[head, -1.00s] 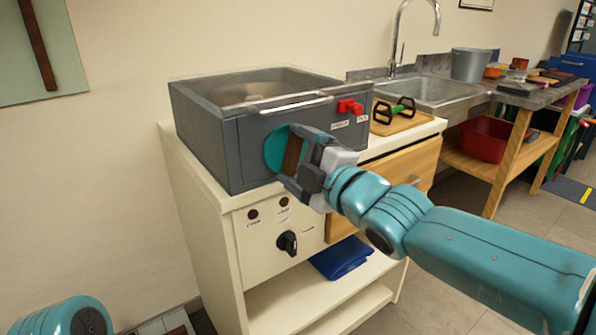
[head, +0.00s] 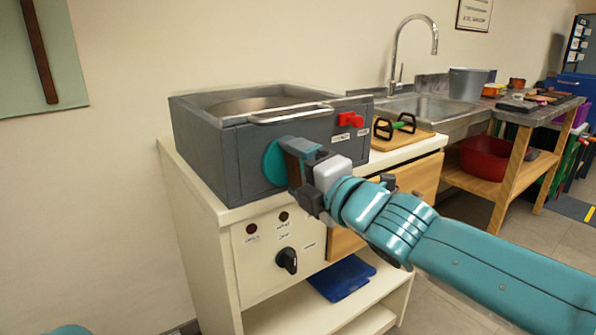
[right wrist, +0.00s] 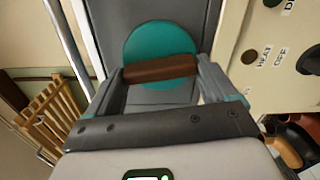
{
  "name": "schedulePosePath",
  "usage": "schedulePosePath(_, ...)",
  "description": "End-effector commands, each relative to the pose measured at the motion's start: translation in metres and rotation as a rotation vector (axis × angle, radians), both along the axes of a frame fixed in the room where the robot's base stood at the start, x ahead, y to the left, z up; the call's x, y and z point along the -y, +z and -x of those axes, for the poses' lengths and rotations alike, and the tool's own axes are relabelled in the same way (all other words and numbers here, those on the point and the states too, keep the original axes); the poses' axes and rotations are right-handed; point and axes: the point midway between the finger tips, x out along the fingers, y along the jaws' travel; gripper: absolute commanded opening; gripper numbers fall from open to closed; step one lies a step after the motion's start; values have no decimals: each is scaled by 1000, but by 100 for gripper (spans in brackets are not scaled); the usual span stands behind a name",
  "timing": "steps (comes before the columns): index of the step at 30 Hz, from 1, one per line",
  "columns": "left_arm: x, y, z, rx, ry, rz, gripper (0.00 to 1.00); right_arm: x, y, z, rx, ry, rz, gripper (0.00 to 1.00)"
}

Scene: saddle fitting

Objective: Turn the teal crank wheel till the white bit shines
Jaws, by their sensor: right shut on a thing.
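The teal crank wheel (head: 272,165) is on the front of a grey metal box (head: 205,145); much of it is hidden by my gripper in the head view. In the right wrist view the wheel (right wrist: 158,40) shows as a round teal disc with a brown bar handle (right wrist: 160,68) across it. My right gripper (right wrist: 162,76) is shut on this handle, a finger at each end. In the head view the right gripper (head: 300,170) reaches the wheel from the right. I cannot make out a shining white bit. My left gripper is out of view.
The box stands on a cream cabinet with a dark red lamp (head: 250,229), a dark lamp (head: 283,216) and a black knob (head: 287,260). A red latch (head: 350,119) is on the box front. A board with a green-and-black tool (head: 394,127) lies to the right.

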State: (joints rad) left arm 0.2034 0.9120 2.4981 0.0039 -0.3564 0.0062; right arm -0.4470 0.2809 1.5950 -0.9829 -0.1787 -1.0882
Motion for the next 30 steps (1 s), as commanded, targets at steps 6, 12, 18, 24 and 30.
schedulePosePath(6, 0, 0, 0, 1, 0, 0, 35, 0, -1, 0, -2, 1, 1, 55)
schedulePosePath(12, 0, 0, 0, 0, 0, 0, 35, 0, -1, 0, -1, 1, 1, 100)
schedulePosePath(18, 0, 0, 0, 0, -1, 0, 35, 1, 0, 2, 0, 0, 0, 100)
schedulePosePath(24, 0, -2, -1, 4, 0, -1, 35, 20, 1, 27, 2, -2, -1, 100)
schedulePosePath(30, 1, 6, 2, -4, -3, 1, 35, 52, 3, 71, 0, -2, -2, 100)
